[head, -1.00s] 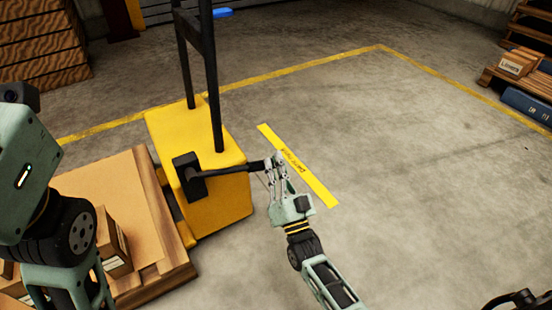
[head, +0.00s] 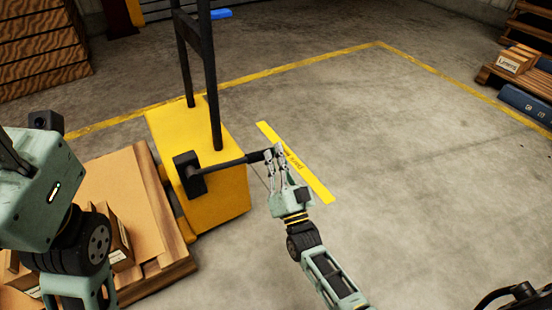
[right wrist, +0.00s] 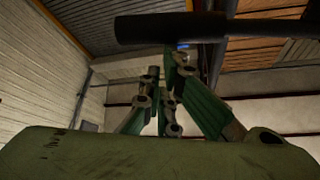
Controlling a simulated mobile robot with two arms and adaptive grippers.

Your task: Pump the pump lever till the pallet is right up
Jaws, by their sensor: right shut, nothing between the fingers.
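The pump lever (head: 230,164) is a dark bar on the side of the yellow pump unit (head: 216,200), pointing right and slightly upward in the head view. My right gripper (head: 275,158) is shut and empty at the lever's outer end. In the right wrist view the lever (right wrist: 160,28) crosses just beyond the fingertips (right wrist: 165,72); I cannot tell whether they touch. The wooden pallet (head: 165,249) stands left of the pump unit and carries cardboard boxes (head: 117,236). My left arm hides part of the load, and its gripper is out of view.
A black upright frame (head: 213,85) rises from the pump unit. A yellow floor strip (head: 312,180) lies behind the right gripper. Stacked wood (head: 40,45) stands back left, and a pallet with boxes (head: 516,60) back right. The floor between is clear.

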